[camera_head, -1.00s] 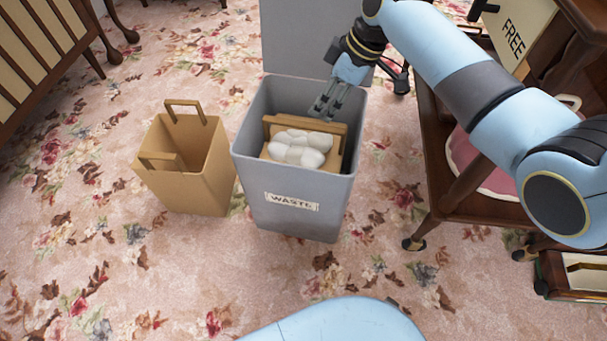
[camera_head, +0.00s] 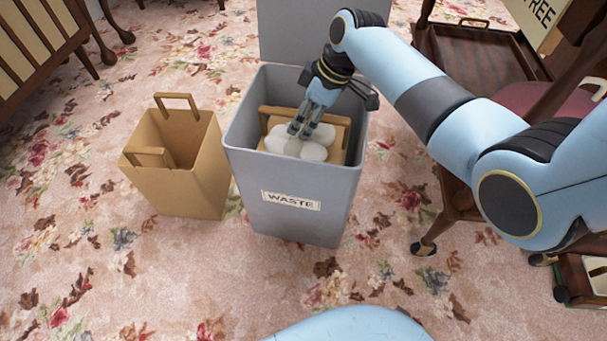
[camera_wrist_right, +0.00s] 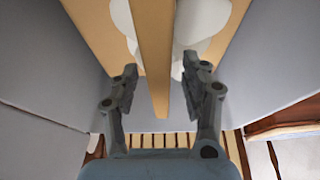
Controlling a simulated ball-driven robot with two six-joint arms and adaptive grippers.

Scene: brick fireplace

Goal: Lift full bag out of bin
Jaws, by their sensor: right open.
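The grey bin (camera_head: 292,200) labelled WASTE stands on the carpet in the head view. Inside it is a tan bag (camera_head: 343,138) filled with white rounded lumps (camera_head: 298,145). The bag's handle (camera_head: 272,112) stands up along its back side. My right gripper (camera_head: 301,130) reaches down into the bin from above, over the lumps and the handle. In the right wrist view its open fingers (camera_wrist_right: 160,88) stand on either side of the handle bar (camera_wrist_right: 155,50), apart from it. My left gripper is not in view.
An empty tan bag (camera_head: 180,180) with two raised handles stands left of the bin. A grey panel (camera_head: 320,30) is behind the bin. A wooden cart (camera_head: 470,45) stands at the right. The carpet in front is clear.

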